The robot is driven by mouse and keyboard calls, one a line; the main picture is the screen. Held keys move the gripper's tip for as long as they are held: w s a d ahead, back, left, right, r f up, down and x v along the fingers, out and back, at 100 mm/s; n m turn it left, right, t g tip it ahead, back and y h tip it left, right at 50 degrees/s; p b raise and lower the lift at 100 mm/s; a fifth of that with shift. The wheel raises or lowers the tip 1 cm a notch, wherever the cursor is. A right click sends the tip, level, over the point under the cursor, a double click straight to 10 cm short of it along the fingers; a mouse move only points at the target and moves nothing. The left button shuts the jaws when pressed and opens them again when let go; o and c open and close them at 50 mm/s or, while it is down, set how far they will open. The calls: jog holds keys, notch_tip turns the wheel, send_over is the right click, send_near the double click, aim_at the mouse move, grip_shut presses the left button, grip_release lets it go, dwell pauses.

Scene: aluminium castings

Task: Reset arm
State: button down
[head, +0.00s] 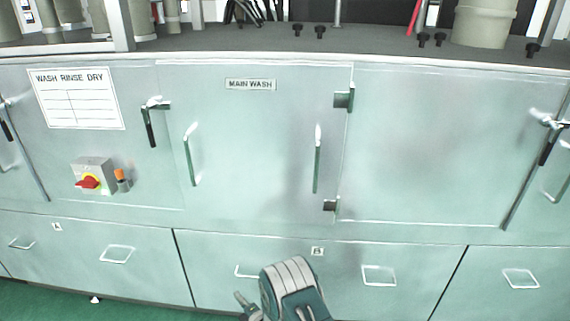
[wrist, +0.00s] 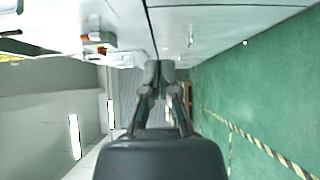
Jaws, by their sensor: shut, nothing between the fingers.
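My gripper (wrist: 160,72) shows in the wrist view, with its two dark fingers together at the centre and nothing between them. In the head view, part of my arm stands at the bottom centre in front of the lower panels, and my fingertips cannot be made out there. The gripper is apart from the cabinet in the wrist view, which appears rotated.
A pale green washing machine (head: 260,130) with a "MAIN WASH" door, handles and latches spans the head view. A red switch (head: 88,183) sits at left. Green floor (wrist: 225,90) with striped tape (wrist: 255,140) looks clear.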

jog(key=w+d+r+m+h, duration=0.25)
jog(key=w+r, duration=0.25)
jog(key=r, duration=0.4)
jog(key=s+d+r+m+g+h, duration=0.1)
jog(key=d+r+m+h, duration=0.3)
jog(key=d+r, duration=0.55)
jog(key=s+d+r+m+g+h, duration=0.15)
jog(key=d+r+m, duration=0.45)
jog(key=r, duration=0.7)
jog(key=s+d+r+m+g+h, duration=0.1)
jog(key=s+d+r+m+h, duration=0.2)
jog(key=s, duration=0.4)
jog(key=s+d+r+m+g, duration=0.1)
jog(key=s+d+r+m, duration=0.35)
jog(key=s+d, duration=0.2)
jog(key=s+d+r+m+g, duration=0.1)
jog(key=s+m, duration=0.2)
jog(key=s, duration=0.7)
jog(key=s+d+r+m+g, duration=0.1)
jog(key=s+d+m+g, duration=0.1)
jog(key=s, duration=0.8)
jog(key=shift+d+m+h, duration=0.15)
jog(key=shift+m+h, duration=0.25)
jog(key=shift+m, duration=0.2)
